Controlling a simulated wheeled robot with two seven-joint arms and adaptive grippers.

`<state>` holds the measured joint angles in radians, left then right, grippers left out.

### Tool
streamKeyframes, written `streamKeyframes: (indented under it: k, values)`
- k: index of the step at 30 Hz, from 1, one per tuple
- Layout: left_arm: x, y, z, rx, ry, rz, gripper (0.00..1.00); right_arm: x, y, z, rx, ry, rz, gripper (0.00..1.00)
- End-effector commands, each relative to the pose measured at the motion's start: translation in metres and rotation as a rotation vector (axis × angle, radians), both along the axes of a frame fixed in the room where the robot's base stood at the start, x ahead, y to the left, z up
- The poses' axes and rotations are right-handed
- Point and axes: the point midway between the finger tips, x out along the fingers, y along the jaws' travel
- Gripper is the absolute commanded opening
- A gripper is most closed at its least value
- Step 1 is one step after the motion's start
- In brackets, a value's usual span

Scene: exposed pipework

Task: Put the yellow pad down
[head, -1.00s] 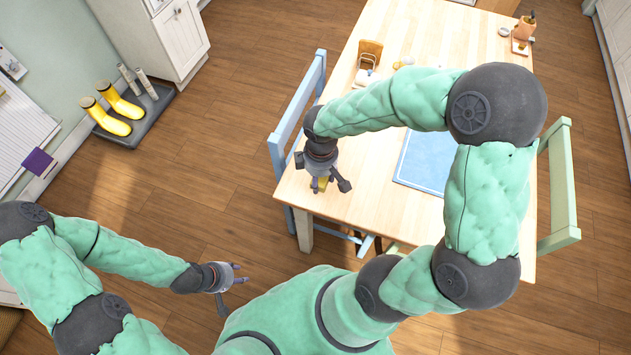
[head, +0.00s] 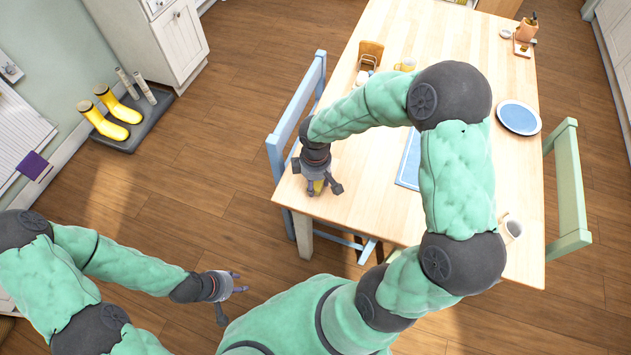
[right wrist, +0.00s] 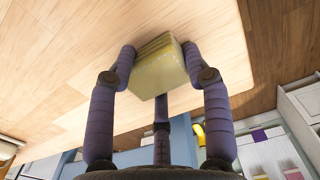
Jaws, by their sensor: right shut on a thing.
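The yellow pad (right wrist: 160,72) is a small block, held between the fingers of my right gripper (right wrist: 165,78) in the right wrist view. In the head view a little of the pad (head: 318,187) shows below my right gripper (head: 320,185), at the near left corner of the wooden table (head: 350,203). The table top fills the background behind the pad in the right wrist view. I cannot tell whether the pad touches it. My left gripper (head: 236,290) is open and empty, over the floor left of the table.
A blue placemat (head: 408,165) lies mid-table, partly hidden by my arm. A blue plate (head: 519,118), a mug (head: 513,228) and a yellow mug (head: 406,65) are on the table. A blue chair (head: 285,150) and a green chair (head: 570,190) flank it.

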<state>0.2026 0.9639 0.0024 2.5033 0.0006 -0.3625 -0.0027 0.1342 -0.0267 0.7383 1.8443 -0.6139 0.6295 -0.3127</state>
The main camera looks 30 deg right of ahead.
Motion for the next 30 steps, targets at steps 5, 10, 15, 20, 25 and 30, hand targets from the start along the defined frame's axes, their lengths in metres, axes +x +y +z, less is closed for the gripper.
streamKeyframes:
  k: [5,10,15,20,25,30]
  values:
    - [0.000,0.000,-0.003,0.000,0.000,0.000,0.40,0.000,0.000,-0.004,0.000,0.000,0.000,0.19]
    - [0.000,0.000,-0.002,0.000,0.000,0.000,0.40,0.000,0.000,-0.003,0.000,0.000,0.000,0.73]
    - [0.000,0.000,-0.002,0.000,0.000,0.000,0.40,0.000,0.000,-0.003,0.000,0.000,0.001,0.73]
    - [0.000,0.000,-0.001,0.000,0.000,0.000,0.40,0.000,0.000,-0.001,0.000,0.000,0.001,0.73]
    - [0.000,0.000,0.009,0.000,0.000,0.000,0.40,0.001,0.000,0.019,-0.002,-0.003,0.001,0.73]
    - [0.000,0.000,0.023,0.000,0.000,0.000,0.40,0.001,0.000,0.054,-0.001,-0.003,0.001,0.73]
